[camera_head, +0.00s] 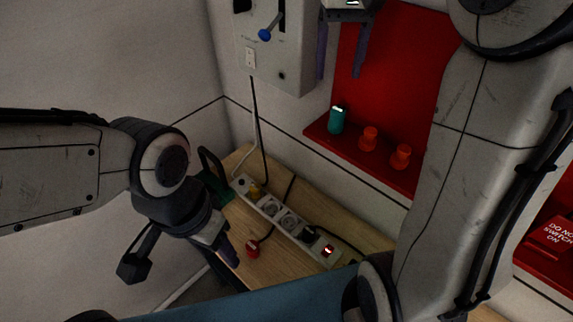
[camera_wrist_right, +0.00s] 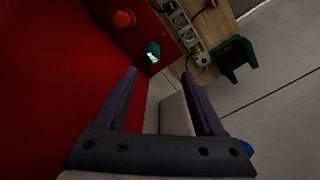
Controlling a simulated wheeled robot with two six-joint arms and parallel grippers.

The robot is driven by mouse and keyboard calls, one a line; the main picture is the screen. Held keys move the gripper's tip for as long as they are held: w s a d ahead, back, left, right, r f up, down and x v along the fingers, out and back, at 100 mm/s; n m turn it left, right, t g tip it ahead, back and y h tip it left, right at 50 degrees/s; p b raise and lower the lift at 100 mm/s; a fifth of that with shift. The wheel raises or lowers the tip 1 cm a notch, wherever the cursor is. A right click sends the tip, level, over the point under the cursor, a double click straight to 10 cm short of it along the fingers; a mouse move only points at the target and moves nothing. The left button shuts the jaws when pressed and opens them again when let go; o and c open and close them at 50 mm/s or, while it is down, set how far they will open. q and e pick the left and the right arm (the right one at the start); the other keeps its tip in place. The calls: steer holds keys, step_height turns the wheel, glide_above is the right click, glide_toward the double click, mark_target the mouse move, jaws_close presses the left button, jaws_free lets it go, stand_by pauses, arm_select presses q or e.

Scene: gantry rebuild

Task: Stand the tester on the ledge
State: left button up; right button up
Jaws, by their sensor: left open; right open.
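The tester, a small teal upright body with a bright pale top, stands on the red ledge (camera_head: 318,131) at its left end, in the head view (camera_head: 337,121). In the right wrist view the tester (camera_wrist_right: 152,50) shows beyond the fingertips, its lit white face toward the camera. My right gripper (camera_head: 341,76) is open and empty above the tester, clear of it; its two purple fingers also show in the wrist view (camera_wrist_right: 159,73). My left gripper (camera_head: 229,252) is over the wooden bench, low at left; its far finger is partly hidden.
A power strip (camera_head: 289,221), cables and a dark green object (camera_head: 220,187) lie on the bench (camera_head: 239,219).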

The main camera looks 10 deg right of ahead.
steer(key=s+a+f+n, duration=0.2)
steer(key=s+a+f, duration=0.2)
steer(key=a, duration=0.3)
steer(key=s+a+f+n, duration=0.3)
steer(key=s+a+f, duration=0.1)
steer(key=s+a, duration=0.15)
steer(key=s+a+f+n+y, duration=0.1)
steer(key=s+a+f+n, duration=0.3)
steer(key=s+f, duration=0.4)
steer(key=s, duration=0.4)
steer(key=shift+s+a+f, duration=0.2)
steer(key=shift+a+f, duration=0.1)
steer(key=shift+a, duration=0.05)
steer(key=shift+s, duration=0.1)
